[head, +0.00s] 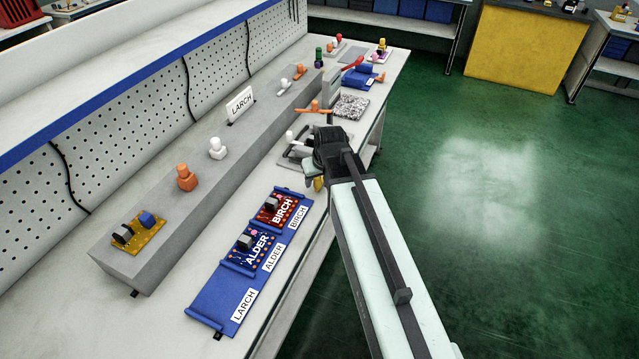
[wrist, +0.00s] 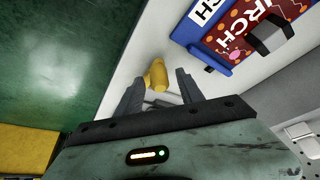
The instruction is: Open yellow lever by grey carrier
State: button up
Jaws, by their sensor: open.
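The yellow lever (wrist: 157,74) shows in the wrist view just beyond and between my fingertips. Its knob is rounded, and its lower part is partly hidden by my gripper. In the head view a bit of the yellow lever (head: 318,184) shows just below my gripper. My gripper (wrist: 160,78) is open, with one finger on each side of the lever's line and nothing held. In the head view my gripper (head: 316,171) is over the bench's front part. The grey carrier (head: 292,157) lies beside it, partly hidden by my arm.
A blue carrier (head: 213,303) with red BIRCH and blue ALDER boards lies nearer on the bench. A grey raised ledge (head: 165,232) with orange and white knobs and a LARCH card runs behind. An orange handle (head: 314,107) stands near my wrist. Green floor (head: 500,220) is clear at right.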

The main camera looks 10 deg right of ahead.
grip_shut()
dwell(1.3)
jog(key=shift+d, duration=0.2)
jog(key=shift+r, duration=0.1)
